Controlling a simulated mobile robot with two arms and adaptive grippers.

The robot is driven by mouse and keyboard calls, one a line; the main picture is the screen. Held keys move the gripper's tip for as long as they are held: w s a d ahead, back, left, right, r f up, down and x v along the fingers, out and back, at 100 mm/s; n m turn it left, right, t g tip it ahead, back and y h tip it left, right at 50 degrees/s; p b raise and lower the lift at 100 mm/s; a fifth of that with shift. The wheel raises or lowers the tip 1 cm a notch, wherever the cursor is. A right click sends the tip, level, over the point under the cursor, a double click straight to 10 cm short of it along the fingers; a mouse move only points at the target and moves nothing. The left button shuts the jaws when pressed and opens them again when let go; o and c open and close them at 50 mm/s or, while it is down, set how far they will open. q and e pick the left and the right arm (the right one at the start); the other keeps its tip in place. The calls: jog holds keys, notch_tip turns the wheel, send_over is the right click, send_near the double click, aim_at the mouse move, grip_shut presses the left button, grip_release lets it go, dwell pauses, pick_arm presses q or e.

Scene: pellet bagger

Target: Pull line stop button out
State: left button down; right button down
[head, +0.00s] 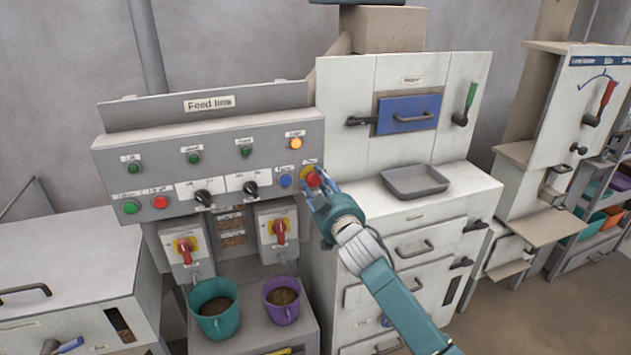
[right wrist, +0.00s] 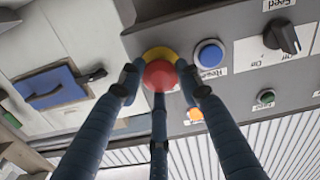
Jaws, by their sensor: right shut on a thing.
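The line stop button is a red mushroom button (head: 313,181) on a yellow base, at the lower right of the grey Feed line panel (head: 215,135). In the right wrist view the red button (right wrist: 159,75) sits between the fingers, with the yellow base (right wrist: 160,54) showing behind it. My right gripper (head: 316,190) is at the button with its fingers around it, shut on it. It also shows in the right wrist view (right wrist: 160,86). Whether the button is in or out cannot be told. My left gripper is not in view.
A blue button (head: 285,181) is just left of the stop button, with black knobs (head: 250,188) further left. Red-handled switches (head: 279,230) are below. A teal bucket (head: 213,308) and a purple bucket (head: 283,300) stand underneath. A grey tray (head: 415,181) lies on the cabinet to the right.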

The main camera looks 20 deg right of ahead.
jog(key=shift+s+a+r, duration=0.1)
jog(key=shift+s, duration=0.05)
jog(key=c, duration=1.3)
grip_release()
jog(key=shift+c, duration=0.2)
jog(key=shift+o, duration=0.7)
jog(key=shift+s, duration=0.15)
jog(key=shift+s+r, duration=0.1)
jog(key=shift+s, duration=0.2)
jog(key=s, duration=1.1)
jog(key=shift+s+d, duration=0.2)
jog(key=shift+s, duration=0.15)
